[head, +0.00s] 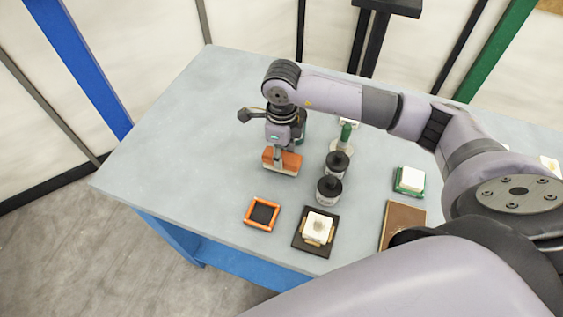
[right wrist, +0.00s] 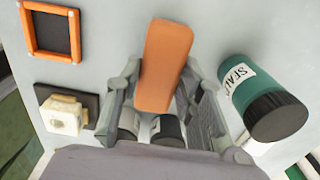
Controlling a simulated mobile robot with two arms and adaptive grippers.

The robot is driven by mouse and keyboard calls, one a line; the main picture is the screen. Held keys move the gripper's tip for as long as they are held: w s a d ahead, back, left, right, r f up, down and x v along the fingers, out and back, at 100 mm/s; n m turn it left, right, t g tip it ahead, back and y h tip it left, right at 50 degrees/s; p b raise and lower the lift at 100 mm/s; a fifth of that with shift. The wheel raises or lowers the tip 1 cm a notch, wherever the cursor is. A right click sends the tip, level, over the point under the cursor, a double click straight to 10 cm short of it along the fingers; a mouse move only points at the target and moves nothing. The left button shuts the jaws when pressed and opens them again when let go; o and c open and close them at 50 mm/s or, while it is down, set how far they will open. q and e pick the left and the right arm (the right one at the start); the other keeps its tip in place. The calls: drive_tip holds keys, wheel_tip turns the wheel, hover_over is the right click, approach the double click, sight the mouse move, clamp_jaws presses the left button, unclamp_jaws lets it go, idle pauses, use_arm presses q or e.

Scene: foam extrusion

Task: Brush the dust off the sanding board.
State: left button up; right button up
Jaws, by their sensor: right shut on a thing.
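My right gripper (head: 281,151) is shut on an orange brush (head: 288,162) with a pale lower edge, over the left middle of the table. In the right wrist view the brush's orange body (right wrist: 164,62) shows between the fingers (right wrist: 162,88). I cannot tell whether the brush touches the table. A flat brown board (head: 404,217), which may be the sanding board, lies at the right front, partly hidden by my right arm. It is outside the right wrist view, and I cannot make out dust on it. My left gripper is not in view.
On the table (head: 165,150) are an orange-framed dark square (head: 262,214), a pale block (head: 319,227) on a black plate, two dark-capped jars (head: 329,189), and a green-and-white block (head: 410,180). A green labelled bottle (right wrist: 262,98) is close right of the gripper. The table's left is clear.

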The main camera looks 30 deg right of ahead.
drive_tip(key=shift+r+p, duration=1.15)
drive_tip(key=shift+r, duration=1.05)
